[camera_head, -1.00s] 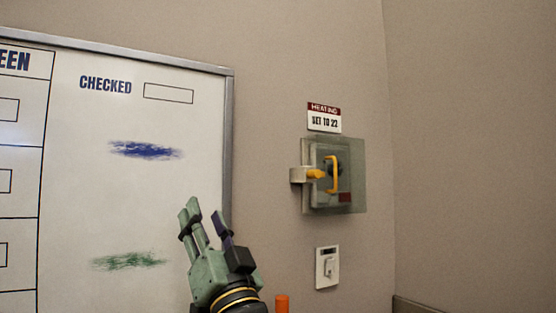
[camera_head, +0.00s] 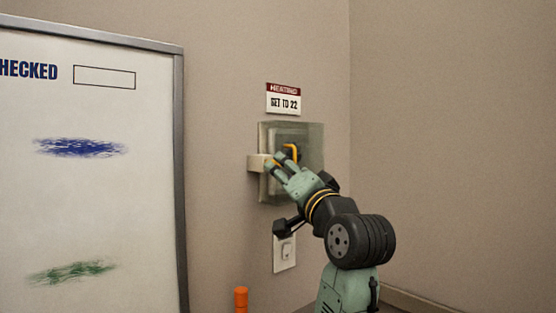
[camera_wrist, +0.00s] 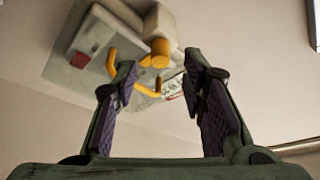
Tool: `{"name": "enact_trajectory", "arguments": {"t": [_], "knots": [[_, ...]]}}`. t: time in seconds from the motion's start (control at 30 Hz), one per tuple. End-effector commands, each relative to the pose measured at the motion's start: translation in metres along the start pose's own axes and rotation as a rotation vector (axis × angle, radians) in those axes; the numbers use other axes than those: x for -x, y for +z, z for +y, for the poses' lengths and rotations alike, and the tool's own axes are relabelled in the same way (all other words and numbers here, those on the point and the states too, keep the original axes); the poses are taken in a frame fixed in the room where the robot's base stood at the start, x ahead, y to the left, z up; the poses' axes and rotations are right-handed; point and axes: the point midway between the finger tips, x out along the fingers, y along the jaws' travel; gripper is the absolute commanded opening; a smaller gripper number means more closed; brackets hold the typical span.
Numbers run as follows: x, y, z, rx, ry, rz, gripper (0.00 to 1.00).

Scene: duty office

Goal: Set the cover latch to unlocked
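The heating control's clear cover (camera_head: 313,140) is on the wall below a "HEATING SET TO 22" sign (camera_head: 283,99). A beige latch block (camera_head: 256,163) sits at its left side. In the wrist view the yellow latch knob (camera_wrist: 158,54) stands out from the beige block (camera_wrist: 168,22), and a yellow handle (camera_wrist: 112,62) lies beside it on the cover (camera_wrist: 62,68). My gripper (camera_head: 274,163) is in front of the latch in the head view and hides part of it. In the wrist view my gripper (camera_wrist: 150,85) is open, its purple pads apart, with the knob beyond the fingertips. I cannot tell whether it touches.
A wall switch (camera_head: 285,252) is below the cover, partly behind my arm. A whiteboard (camera_head: 100,200) with a metal frame is at the left. An orange post (camera_head: 241,299) stands at the bottom. The wall to the right is bare.

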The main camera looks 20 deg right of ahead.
Motion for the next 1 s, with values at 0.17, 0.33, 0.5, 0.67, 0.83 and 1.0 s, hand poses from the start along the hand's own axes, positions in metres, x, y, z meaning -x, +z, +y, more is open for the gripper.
{"name": "enact_trajectory", "arguments": {"t": [0.17, 0.33, 0.5, 0.67, 0.83, 1.0], "knots": [[-0.024, -0.001, -0.002, 0.0, 0.0, -0.001, 0.38], [-0.032, 0.0, -0.001, 0.001, -0.001, 0.0, 0.38], [-0.032, 0.001, 0.0, 0.002, -0.001, 0.0, 0.38], [-0.032, 0.001, 0.0, 0.002, -0.001, 0.0, 0.32], [-0.032, 0.001, 0.0, 0.002, -0.001, 0.0, 0.21], [-0.032, 0.001, 0.0, 0.002, -0.001, 0.0, 0.09]]}}
